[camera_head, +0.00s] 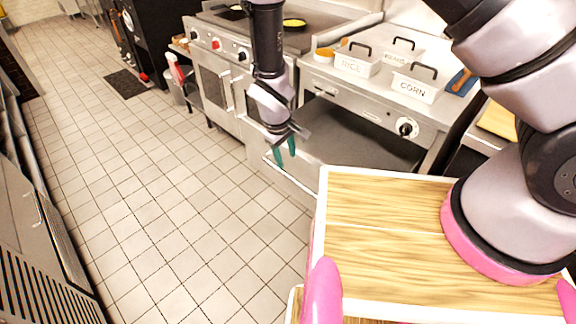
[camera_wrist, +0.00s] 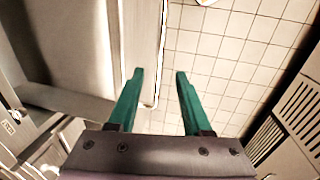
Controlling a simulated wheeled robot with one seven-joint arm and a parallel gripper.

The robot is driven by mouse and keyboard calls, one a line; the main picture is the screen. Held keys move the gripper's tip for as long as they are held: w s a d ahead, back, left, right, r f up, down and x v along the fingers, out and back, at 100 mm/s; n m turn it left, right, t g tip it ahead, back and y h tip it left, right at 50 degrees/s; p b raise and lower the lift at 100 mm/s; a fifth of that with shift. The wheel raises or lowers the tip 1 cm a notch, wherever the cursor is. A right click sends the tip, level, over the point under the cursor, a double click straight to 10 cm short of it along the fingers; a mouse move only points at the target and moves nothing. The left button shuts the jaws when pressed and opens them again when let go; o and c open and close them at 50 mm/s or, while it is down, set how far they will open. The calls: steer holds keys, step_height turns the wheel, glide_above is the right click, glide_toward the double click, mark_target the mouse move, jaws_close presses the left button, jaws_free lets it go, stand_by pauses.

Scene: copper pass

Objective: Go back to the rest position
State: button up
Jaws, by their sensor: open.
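My gripper (camera_head: 285,150) hangs from my arm in front of the steel counter in the head view. Its green fingers point down and stand apart with nothing between them. In the wrist view the open gripper (camera_wrist: 158,80) shows over the tiled floor, with a steel edge close to its left finger. A steel drawer or lower compartment (camera_head: 355,145) is open behind and to the right of the gripper in the head view.
Steel containers marked RICE (camera_head: 355,66) and CORN (camera_head: 414,88) stand on the counter. A griddle (camera_head: 310,40) with a yellow round item is behind the arm. My wooden-topped base fills the lower right. The tiled floor (camera_head: 160,190) to the left is clear.

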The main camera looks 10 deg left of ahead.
steer(key=shift+s+a+r, duration=0.1)
steer(key=shift+s+r, duration=0.05)
steer(key=shift+r, duration=0.8)
steer(key=w+d+r+m+y, duration=0.1)
steer(key=w+d+r+m, duration=0.3)
steer(key=r, duration=0.6)
steer(key=w+d+r+m+y, duration=0.1)
steer(key=w+d+r, duration=0.1)
steer(key=d+r, duration=0.7)
steer(key=w+d+r+m+y, duration=0.1)
steer(key=w+d+r+m, duration=0.2)
steer(key=r, duration=0.9)
steer(key=s+d+r+m+t, duration=0.2)
steer(key=s+d+r+m, duration=0.1)
steer(key=s+d+r, duration=0.3)
steer(key=s+d+r+m+t, duration=0.3)
steer(key=s+d+r, duration=0.4)
steer(key=d+r, duration=0.3)
steer(key=shift+s+d+r+m, duration=0.2)
steer(key=shift+d+m, duration=0.3)
steer(key=shift+d, duration=0.75)
